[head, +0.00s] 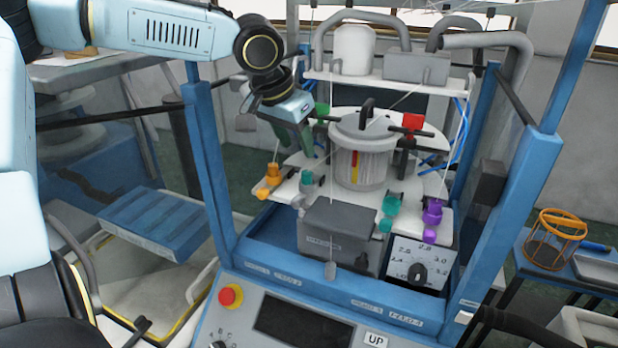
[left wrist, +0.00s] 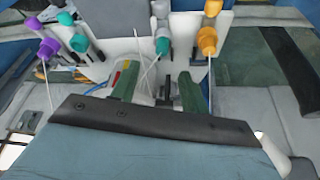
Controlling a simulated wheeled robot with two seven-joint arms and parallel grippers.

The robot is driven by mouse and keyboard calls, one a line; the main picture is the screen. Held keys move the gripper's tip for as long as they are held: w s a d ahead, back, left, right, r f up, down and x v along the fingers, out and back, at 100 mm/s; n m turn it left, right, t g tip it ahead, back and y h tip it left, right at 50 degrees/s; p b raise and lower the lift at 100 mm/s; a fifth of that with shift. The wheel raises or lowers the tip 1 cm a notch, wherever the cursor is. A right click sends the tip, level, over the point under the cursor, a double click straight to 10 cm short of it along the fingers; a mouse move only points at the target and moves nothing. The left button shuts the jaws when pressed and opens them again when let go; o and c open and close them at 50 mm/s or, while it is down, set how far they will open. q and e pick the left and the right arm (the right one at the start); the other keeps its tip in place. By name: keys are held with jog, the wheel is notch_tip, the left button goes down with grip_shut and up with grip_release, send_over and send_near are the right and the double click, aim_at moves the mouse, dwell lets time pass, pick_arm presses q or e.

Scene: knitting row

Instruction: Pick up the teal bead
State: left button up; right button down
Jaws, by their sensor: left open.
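Two teal beads show on the white ring of the knitting machine. One teal bead (head: 306,179) sits at the front left beside an orange bead (head: 273,173); the other teal bead (head: 391,205) sits at the right beside a purple bead (head: 432,214). In the left wrist view they are the middle teal bead (left wrist: 162,45) and the left teal bead (left wrist: 79,43). My left gripper (head: 304,140) is above and behind the left teal bead, apart from it. Its green fingers (left wrist: 158,88) are open, with no bead between them. My right gripper is out of view.
A ribbed cylinder (head: 361,165) stands at the ring's centre. A red part (head: 413,121) and a green part (head: 322,110) are behind. A grey box (head: 338,222) stands in front. Thin threads run down from above. Blue posts (head: 209,165) frame the machine.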

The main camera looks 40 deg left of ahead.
aim_at(306, 172)
pick_arm(q)
jog(key=x, duration=0.3)
jog(key=shift+w+f, duration=0.25)
jog(key=x, duration=0.2)
jog(key=b+x, duration=0.1)
jog(key=shift+a+f, duration=0.2)
jog(key=shift+f, duration=0.3)
jog(key=shift+w+f, duration=0.25)
jog(key=shift+f, duration=0.15)
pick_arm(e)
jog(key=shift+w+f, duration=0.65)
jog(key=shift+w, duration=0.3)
pick_arm(q)
jog(key=shift+s+r, duration=0.1)
jog(key=shift+c, duration=0.7)
grip_shut()
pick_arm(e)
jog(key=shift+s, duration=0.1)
